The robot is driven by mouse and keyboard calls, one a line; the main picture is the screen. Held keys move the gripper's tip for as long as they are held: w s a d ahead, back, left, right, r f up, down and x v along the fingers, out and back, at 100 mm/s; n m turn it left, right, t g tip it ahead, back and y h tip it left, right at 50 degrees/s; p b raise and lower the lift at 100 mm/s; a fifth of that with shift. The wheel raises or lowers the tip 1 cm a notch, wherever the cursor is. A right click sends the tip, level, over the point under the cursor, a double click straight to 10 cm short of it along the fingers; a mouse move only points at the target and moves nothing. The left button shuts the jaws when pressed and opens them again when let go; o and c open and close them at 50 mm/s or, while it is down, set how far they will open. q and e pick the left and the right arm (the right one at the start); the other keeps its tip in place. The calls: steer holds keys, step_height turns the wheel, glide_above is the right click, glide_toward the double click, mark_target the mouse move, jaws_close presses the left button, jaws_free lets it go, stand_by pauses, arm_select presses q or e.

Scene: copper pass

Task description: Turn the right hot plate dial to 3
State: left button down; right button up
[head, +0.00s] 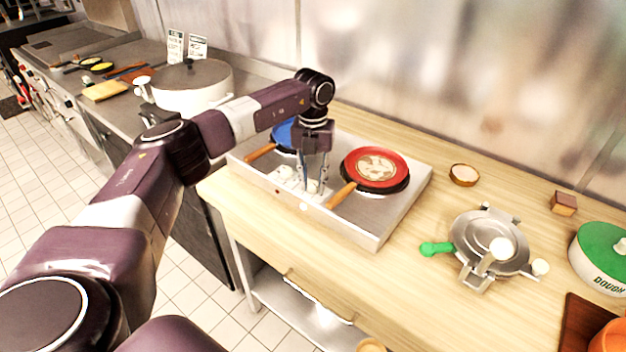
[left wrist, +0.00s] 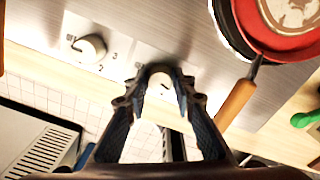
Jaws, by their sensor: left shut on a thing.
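The hot plate (head: 383,226) is a pale metal unit with two burners on the wooden counter. My left gripper (head: 312,187) reaches down to its front edge and is shut on the right dial. In the left wrist view the white right dial (left wrist: 160,78) sits between the fingertips of the left gripper (left wrist: 160,90). Most of its printed scale is hidden by the fingers, so I cannot read its setting. The left dial (left wrist: 88,47) is free, with a 2 and a 3 printed beside it. My right gripper is not in view.
A red pan (head: 375,163) with a wooden handle stands on the right burner, its handle close to the gripper. A blue pan (head: 284,133) stands on the left burner. A metal press (head: 490,240) and a green-lidded pot (head: 601,250) stand to the right.

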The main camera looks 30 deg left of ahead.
mark_target(313, 183)
arm_select(q)
steer(key=shift+w+r+n, duration=0.1)
steer(key=shift+n, duration=1.8)
steer(key=c, duration=1.6)
jaws_free()
step_height(313, 183, up, 12)
steer(key=shift+f, duration=0.1)
